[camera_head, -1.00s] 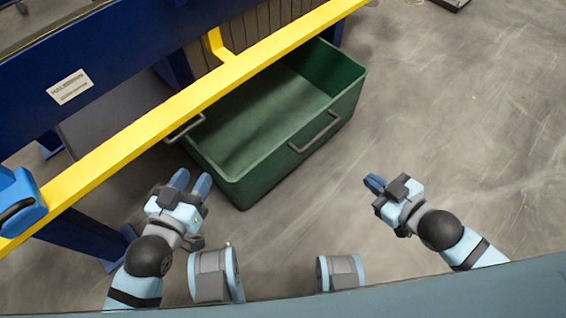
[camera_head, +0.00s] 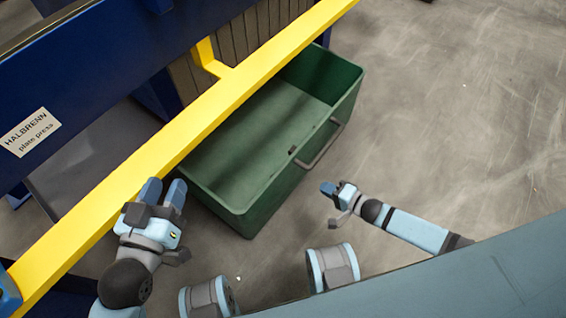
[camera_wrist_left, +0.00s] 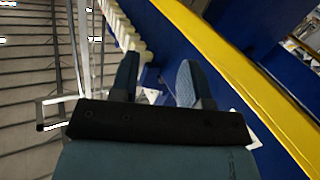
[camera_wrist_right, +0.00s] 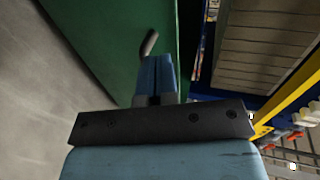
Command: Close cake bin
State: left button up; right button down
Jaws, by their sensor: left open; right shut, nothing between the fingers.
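The green cake bin (camera_head: 225,200) is an open-topped box on the floor, partly under the yellow rail of the press. Its grey handle (camera_head: 322,148) is on the right-hand side wall. My right gripper (camera_head: 328,188) is shut and empty, a little below and apart from that handle. In the right wrist view the green wall (camera_wrist_right: 115,45) and the end of the handle (camera_wrist_right: 149,42) show just beyond the shut fingers (camera_wrist_right: 158,75). My left gripper (camera_head: 163,192) is open and empty, beside the yellow rail and left of the bin's near corner.
The yellow rail (camera_head: 190,135) runs diagonally over the bin. The blue press body (camera_head: 90,65) carries a white label (camera_head: 31,132) and stands at the left. Grey floor (camera_head: 460,120) to the right of the bin is clear.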

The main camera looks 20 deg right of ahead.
jog(key=b, duration=0.3)
send_near(285, 167)
notch_tip(285, 167, down, 2)
jog(key=x, duration=0.2)
jog(key=b+x, duration=0.2)
jog(key=x, duration=0.1)
jog(key=shift+w+a+r, duration=0.25)
jog(key=shift+w+r, duration=0.05)
jog(key=shift+w, duration=0.15)
jog(key=shift+w+a+r, duration=0.1)
jog(key=shift+w+a, duration=0.2)
jog(key=shift+w, duration=0.15)
pick_arm(q)
jog(key=shift+d+r+t+h, duration=0.5)
jog(key=shift+d+r+h, duration=0.5)
jog(key=shift+h, duration=0.2)
